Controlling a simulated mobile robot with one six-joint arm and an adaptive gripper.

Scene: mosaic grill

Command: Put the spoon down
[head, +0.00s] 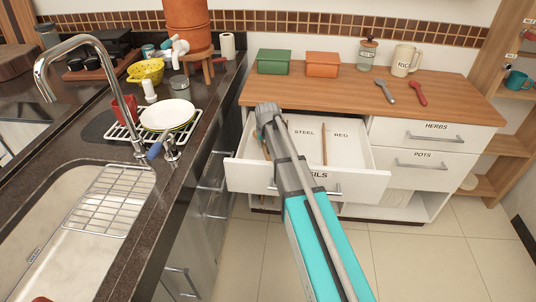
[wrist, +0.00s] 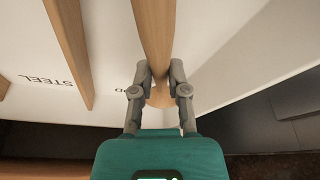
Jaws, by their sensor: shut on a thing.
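My gripper (wrist: 161,90) is shut on a wooden spoon (wrist: 153,35). In the wrist view, the light-brown handle runs up between the fingers and its end shows just below the fingertips. The spoon's bowl is out of view. In the head view, my gripper (head: 267,113) is over the left part of the open drawer (head: 372,185), and my arm hides most of this area. The drawer has wooden dividers (head: 324,145) and the labels STEEL and RED. A third label, left of STEEL in the head view, is mostly hidden behind the spoon. I cannot tell whether the spoon touches the drawer bottom.
A grey spoon (head: 384,91) and a red spoon (head: 418,92) lie on the wooden counter (head: 440,100). Green (head: 273,62) and orange (head: 322,65) boxes stand behind. The dark sink counter (head: 190,150) borders the drawer's left. Floor right of my arm is clear.

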